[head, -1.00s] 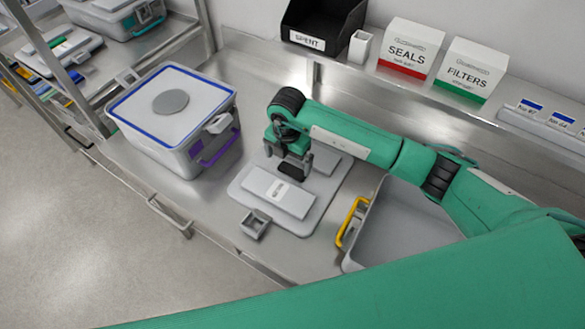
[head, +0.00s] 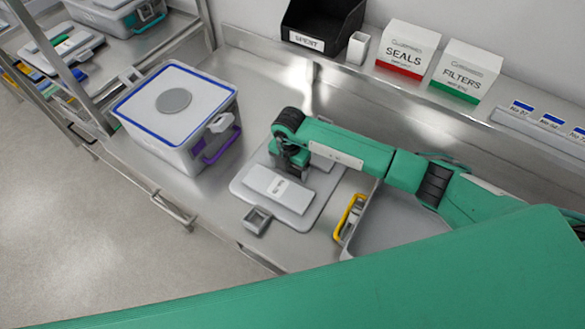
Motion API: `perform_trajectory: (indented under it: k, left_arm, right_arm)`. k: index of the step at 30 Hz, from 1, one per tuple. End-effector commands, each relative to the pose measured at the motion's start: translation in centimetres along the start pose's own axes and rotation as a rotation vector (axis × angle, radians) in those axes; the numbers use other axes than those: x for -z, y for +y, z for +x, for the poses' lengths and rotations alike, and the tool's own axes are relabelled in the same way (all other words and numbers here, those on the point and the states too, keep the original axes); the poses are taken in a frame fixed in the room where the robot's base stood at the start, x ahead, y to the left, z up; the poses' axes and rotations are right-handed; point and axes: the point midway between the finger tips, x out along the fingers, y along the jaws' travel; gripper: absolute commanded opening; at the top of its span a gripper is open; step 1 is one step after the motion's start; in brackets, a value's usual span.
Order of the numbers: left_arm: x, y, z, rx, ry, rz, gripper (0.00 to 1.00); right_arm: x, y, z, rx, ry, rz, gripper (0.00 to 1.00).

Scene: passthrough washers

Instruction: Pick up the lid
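A light grey flat plate with rounded corners (head: 307,216), which looks like a lid, lies on the steel counter. A raised white block (head: 279,189) with a small label sits on it, and a second raised part shows behind my arm. My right gripper (head: 292,170) points down over the plate, just behind the white block. Its fingertips are dark and partly hidden by the block, so I cannot tell whether they touch anything or how far apart they are. A grey box with a blue-edged white lid (head: 198,115) and a grey disc stands to the left. My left gripper is not in view.
A small square grey cup (head: 257,220) stands in front of the plate. A bin with a yellow handle (head: 349,218) is to the right. Behind are a black bin (head: 322,25), a SEALS box (head: 407,50) and a FILTERS box (head: 465,72). A shelf rack stands at the left.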

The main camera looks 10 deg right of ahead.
Motion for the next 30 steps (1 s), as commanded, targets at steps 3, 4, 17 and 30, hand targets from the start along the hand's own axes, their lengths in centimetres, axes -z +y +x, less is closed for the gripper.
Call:
perform_trajectory:
  k: [3, 4, 17, 30]
  left_arm:
    - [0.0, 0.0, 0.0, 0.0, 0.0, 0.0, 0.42]
    - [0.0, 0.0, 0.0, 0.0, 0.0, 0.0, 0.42]
    - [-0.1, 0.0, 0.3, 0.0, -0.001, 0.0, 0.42]
    - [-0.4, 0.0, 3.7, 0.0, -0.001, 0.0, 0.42]
  right_arm:
    - [0.0, 0.0, 0.0, 0.0, 0.0, 0.0, 0.47]
    - [0.0, 0.0, 0.0, 0.0, 0.0, 0.0, 0.41]
    - [-0.1, 0.2, -0.8, -0.005, -0.001, 0.0, 0.34]
    - [-0.2, 0.2, -9.5, -0.009, -0.006, -0.002, 0.34]
